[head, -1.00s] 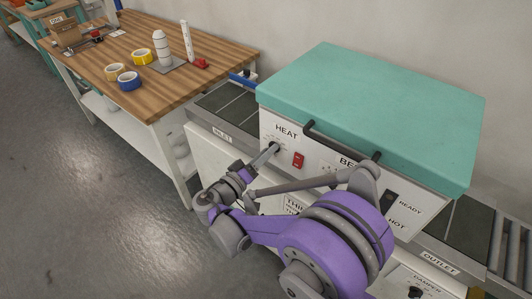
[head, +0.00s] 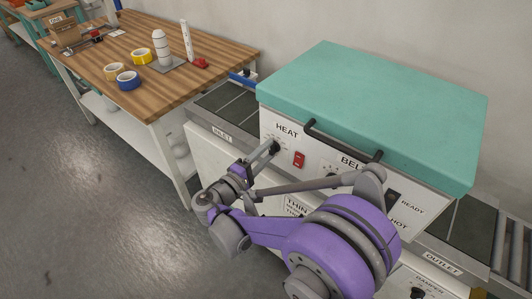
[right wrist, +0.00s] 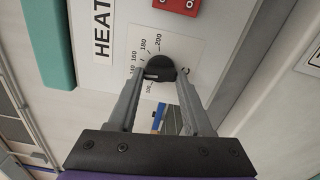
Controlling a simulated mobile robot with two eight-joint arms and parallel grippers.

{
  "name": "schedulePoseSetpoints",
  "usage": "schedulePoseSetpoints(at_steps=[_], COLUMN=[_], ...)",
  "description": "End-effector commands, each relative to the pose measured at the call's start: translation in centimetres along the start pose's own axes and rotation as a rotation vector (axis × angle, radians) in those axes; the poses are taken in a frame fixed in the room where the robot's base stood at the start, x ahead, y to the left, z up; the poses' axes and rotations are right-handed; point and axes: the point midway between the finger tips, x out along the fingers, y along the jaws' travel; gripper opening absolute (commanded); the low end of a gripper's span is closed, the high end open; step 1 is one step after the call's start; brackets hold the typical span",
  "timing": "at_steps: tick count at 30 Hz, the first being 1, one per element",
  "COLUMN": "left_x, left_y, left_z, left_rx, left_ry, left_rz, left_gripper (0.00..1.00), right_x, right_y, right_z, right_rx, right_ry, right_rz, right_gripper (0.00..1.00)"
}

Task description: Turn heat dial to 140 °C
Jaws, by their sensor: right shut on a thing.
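The heat dial (right wrist: 160,68) is a black knob on a white scale plate, beside the HEAT label (right wrist: 103,32) in the right wrist view. Scale numbers up to 200 show around it; the finger tips partly cover the lower ones, and I cannot read the exact setting. My right gripper (right wrist: 155,84) is shut on the dial, one finger on each side. In the head view, my right gripper (head: 270,150) reaches the machine's front panel just below the HEAT label (head: 287,130), and its tips hide most of the dial. My left gripper is not in view.
The machine has a teal lid (head: 375,110) with a dark handle (head: 340,142). A red switch (head: 299,159) sits close to the right of the dial. A wooden workbench (head: 200,45) with tape rolls (head: 129,80) stands at the left.

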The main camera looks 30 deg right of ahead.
Motion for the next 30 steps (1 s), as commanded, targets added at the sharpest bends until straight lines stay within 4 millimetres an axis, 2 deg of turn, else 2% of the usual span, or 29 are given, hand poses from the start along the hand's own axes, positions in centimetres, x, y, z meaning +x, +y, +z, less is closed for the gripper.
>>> schedulePoseSetpoints(at_steps=[10, 25, 26, 30], left_x=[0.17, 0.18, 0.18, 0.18], left_y=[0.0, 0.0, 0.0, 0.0], left_z=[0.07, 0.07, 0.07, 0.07], left_rx=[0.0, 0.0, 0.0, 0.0], left_ry=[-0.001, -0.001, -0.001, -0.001], left_rz=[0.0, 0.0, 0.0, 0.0], left_gripper=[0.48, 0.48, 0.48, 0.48], right_x=[-0.02, -0.02, -0.02, -0.02], right_y=[-0.09, -0.09, -0.09, -0.08], right_z=[0.02, 0.02, 0.02, 0.02], right_rx=[-0.124, -0.141, -0.141, -0.141], right_ry=[0.0, 0.0, 0.0, 0.0], right_rz=[-0.001, -0.001, -0.001, -0.001], right_gripper=[0.0, 0.0, 0.52, 0.77])
